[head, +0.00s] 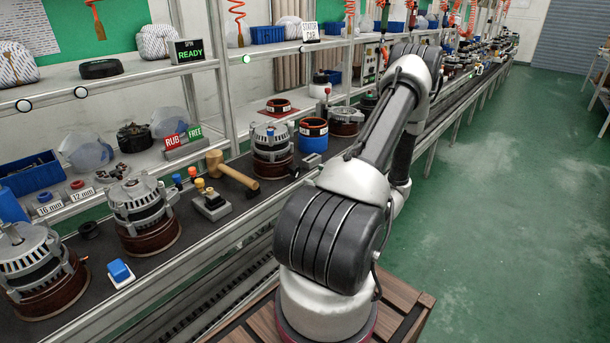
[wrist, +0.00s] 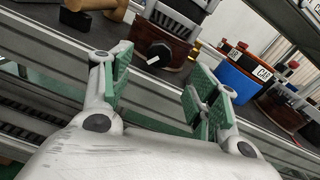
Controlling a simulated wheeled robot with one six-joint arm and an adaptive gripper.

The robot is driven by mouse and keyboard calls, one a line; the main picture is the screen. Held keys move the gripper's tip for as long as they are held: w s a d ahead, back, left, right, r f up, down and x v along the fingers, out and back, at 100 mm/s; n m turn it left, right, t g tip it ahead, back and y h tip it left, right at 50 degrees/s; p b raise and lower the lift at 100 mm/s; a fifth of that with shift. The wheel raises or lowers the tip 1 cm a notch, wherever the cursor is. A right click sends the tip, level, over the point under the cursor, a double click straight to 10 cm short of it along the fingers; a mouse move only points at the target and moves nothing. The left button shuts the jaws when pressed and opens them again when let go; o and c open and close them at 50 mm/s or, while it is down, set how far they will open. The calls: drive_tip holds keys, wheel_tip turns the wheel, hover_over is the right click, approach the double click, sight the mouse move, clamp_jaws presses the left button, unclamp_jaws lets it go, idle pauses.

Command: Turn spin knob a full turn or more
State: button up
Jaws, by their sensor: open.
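The spin knob (wrist: 156,53) shows in the wrist view as a small dark round knob with a white pointer. It sits on the front of a brown round base (wrist: 178,48) under an alternator. My gripper (wrist: 161,66) is open, its green-padded fingers spread apart with nothing between them. The knob lies beyond the fingertips, roughly between them in the picture, and appears apart from them. My gripper is hidden behind my arm in the head view.
A wooden mallet (head: 230,172) and a button box (head: 211,203) lie left of that alternator. A blue drum with an orange top (head: 313,136) stands to its right. A metal rail (wrist: 50,48) runs along the line's front.

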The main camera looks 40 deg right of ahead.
sight(298, 171)
drive_tip(key=shift+s+d, duration=0.15)
drive_tip(key=shift+s, duration=0.95)
drive_tip(key=w+m, duration=0.1)
drive_tip(key=w, duration=0.3)
drive_tip(key=w+m, duration=0.1)
drive_tip(key=w, duration=0.3)
drive_tip(key=w+a+m, duration=0.1)
drive_tip(key=w, duration=0.3)
drive_tip(key=shift+a+f+m, duration=0.1)
drive_tip(key=shift+m, duration=0.2)
drive_tip(key=c, duration=1)
